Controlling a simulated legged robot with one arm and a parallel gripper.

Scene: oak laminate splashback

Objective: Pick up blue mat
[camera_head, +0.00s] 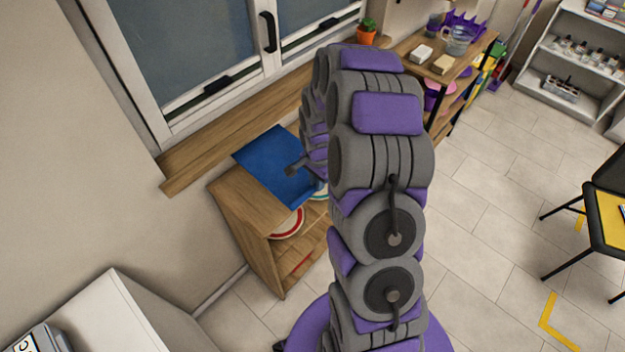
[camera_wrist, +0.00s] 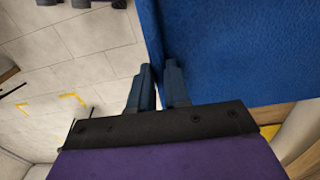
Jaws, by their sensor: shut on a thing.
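The blue mat (camera_head: 272,163) is a flat blue sheet near the top of a low wooden cabinet under the window. In the wrist view the mat (camera_wrist: 235,50) fills the upper right, with its edge running down to my fingers. My gripper (camera_wrist: 160,72) is shut on that edge, one finger on each side. In the head view my arm hides the right part of the mat and most of my gripper. I cannot tell whether the mat still touches the cabinet top.
The wooden cabinet (camera_head: 237,215) holds plates on its shelves. A wooden sill (camera_head: 225,130) runs behind it. A potted cactus (camera_head: 367,32) and a shelf with a glass jug (camera_head: 457,40) stand farther back. A black-framed chair (camera_head: 605,210) is at right. The tiled floor between is clear.

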